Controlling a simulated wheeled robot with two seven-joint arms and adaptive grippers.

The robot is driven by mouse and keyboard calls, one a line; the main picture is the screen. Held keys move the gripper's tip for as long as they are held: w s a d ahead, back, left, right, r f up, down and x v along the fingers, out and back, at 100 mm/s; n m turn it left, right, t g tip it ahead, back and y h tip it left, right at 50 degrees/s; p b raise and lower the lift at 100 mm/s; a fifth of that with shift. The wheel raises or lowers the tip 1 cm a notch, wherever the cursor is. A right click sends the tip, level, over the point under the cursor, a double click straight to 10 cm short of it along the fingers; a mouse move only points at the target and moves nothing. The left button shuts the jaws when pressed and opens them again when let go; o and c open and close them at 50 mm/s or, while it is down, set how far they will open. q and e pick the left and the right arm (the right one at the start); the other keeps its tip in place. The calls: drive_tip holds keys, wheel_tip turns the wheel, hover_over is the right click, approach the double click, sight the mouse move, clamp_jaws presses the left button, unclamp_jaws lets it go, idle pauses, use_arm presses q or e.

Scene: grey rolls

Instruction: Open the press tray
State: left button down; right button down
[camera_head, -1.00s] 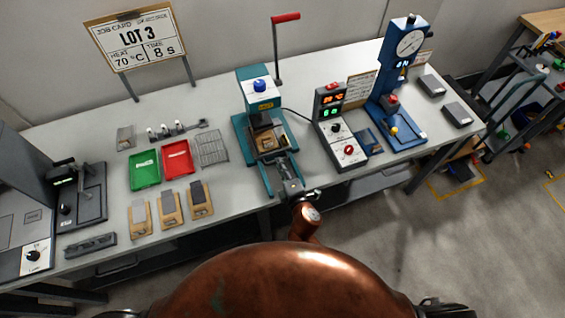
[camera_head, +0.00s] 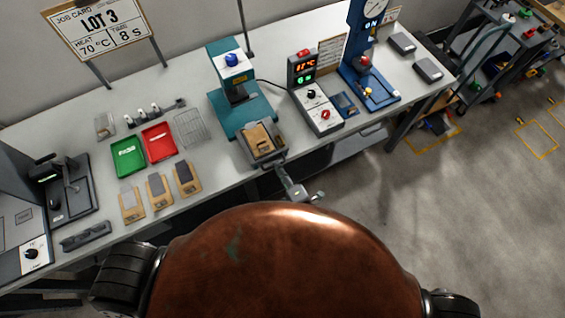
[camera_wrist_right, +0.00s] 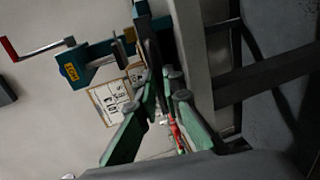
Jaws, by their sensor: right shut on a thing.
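The teal press (camera_head: 232,75) with a blue knob stands at the back middle of the bench; its teal head also shows in the right wrist view (camera_wrist_right: 88,64). Its tray (camera_head: 279,152) sits out in front of the press, toward the bench's front edge, with a tan holder (camera_head: 259,137) on it. My right gripper (camera_head: 287,180) is at the tray's front end, shut on its handle. The handle is mostly hidden by the fingers. In the right wrist view my green fingers (camera_wrist_right: 163,92) point toward the press side. My left gripper is not in view.
A control box (camera_head: 314,98) with lit digits and a blue gauge stand (camera_head: 368,85) are right of the press. A green bin (camera_head: 127,157), a red bin (camera_head: 159,143), a wire rack (camera_head: 190,128) and several tan holders lie left. Open floor lies right of the bench.

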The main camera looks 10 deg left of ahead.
drive_tip(key=c, duration=2)
unclamp_jaws()
drive_tip(key=shift+c, duration=0.2)
drive_tip(key=v, duration=1.2)
